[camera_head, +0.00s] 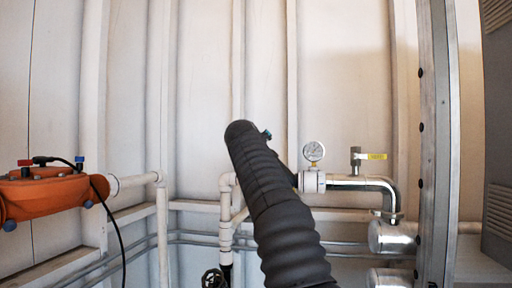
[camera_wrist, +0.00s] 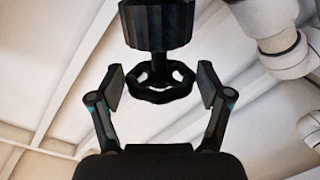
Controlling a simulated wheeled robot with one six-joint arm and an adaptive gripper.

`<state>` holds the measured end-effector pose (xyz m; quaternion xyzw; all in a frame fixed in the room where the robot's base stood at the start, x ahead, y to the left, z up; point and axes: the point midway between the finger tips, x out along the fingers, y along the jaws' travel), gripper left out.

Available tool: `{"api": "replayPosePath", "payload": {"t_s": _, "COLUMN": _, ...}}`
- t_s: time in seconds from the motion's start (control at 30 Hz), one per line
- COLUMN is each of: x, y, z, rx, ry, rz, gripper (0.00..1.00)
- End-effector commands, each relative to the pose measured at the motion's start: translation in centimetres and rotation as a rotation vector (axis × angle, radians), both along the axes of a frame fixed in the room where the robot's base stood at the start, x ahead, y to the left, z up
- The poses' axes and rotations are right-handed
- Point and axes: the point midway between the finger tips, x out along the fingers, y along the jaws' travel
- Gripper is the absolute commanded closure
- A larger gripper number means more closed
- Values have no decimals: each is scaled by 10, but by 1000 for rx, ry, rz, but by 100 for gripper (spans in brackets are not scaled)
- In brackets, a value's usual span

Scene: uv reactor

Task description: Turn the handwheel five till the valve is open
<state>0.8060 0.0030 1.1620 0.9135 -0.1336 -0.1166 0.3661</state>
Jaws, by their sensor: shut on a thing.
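In the wrist view a black lobed handwheel (camera_wrist: 159,95) sits under a black valve body (camera_wrist: 158,25). My gripper (camera_wrist: 161,80) has one finger on each side of the wheel's rim, shut on it; the exact contact points are hard to make out. In the head view my dark ribbed arm crosses the middle and my gripper is not visible. A dark handwheel (camera_head: 212,278) shows at the bottom edge there, left of my arm; I cannot tell whether it is the same wheel. No number is readable.
White pipes (camera_head: 226,210) run upright left of my arm. An orange unit (camera_head: 48,195) with a black cable is at the left.

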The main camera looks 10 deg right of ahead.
Motion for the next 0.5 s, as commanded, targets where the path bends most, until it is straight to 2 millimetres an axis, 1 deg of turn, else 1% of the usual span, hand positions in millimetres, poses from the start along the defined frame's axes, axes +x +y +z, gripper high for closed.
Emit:
{"api": "replayPosePath", "payload": {"t_s": 0.17, "x": 1, "y": -4, "z": 1, "rx": 22, "ry": 44, "rz": 43, "gripper": 57}}
{"api": "replayPosePath", "payload": {"t_s": 0.5, "x": 0, "y": -1, "z": 1, "rx": 28, "ry": 76, "rz": 92, "gripper": 57}}
